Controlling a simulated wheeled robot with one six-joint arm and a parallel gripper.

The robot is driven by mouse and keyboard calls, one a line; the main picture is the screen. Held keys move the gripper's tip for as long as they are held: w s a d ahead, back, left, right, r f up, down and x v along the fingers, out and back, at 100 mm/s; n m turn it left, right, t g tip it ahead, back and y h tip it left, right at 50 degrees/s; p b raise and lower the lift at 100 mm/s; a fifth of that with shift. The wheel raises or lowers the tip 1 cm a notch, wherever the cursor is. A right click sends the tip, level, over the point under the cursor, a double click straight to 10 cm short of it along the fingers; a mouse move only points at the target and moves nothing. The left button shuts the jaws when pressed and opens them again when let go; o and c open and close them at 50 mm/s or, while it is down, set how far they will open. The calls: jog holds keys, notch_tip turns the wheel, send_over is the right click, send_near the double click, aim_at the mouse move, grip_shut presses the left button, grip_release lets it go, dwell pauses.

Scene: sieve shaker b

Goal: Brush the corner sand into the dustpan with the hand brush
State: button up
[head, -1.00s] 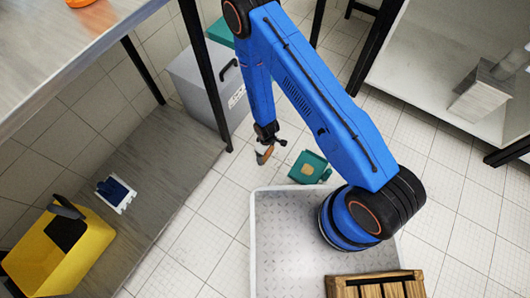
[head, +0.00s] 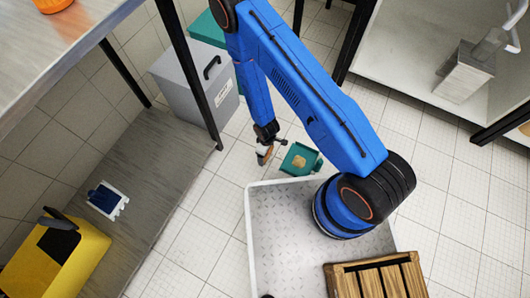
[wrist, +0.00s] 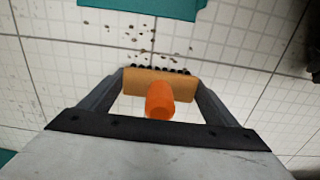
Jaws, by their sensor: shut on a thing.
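My gripper (head: 264,150) is low over the floor tiles, left of the green dustpan (head: 301,159) in the head view. It is shut on the hand brush (wrist: 160,85), which has an orange handle, a tan block and dark bristles. The brush also shows small in the head view (head: 263,157). Dark specks of sand (wrist: 135,40) lie scattered on the tiles just beyond the bristles in the wrist view. A teal edge (wrist: 140,8) lies beyond them; I cannot tell if it is the dustpan. The dustpan has a tan patch inside, not clear enough to identify.
A grey bin (head: 195,90) with a black handle stands by a black table leg (head: 190,75). Open tiles lie to the right.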

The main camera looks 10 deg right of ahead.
jog(key=shift+d, duration=0.1)
jog(key=shift+s+d, duration=0.55)
jog(key=shift+d, duration=0.3)
jog(key=shift+s+d, duration=0.6)
jog(key=shift+d, duration=0.2)
jog(key=shift+s+d, duration=0.55)
jog(key=shift+d, duration=0.3)
jog(key=shift+r, duration=1.4)
jog(key=w+a, duration=0.2)
jog(key=a, duration=0.1)
jog(key=w+a, duration=0.2)
jog(key=a, duration=0.2)
jog(key=w+a, duration=0.3)
jog(key=shift+a+f, duration=0.15)
jog(key=shift+f, duration=0.1)
jog(key=shift+f, duration=0.1)
jog(key=shift+f, duration=1.05)
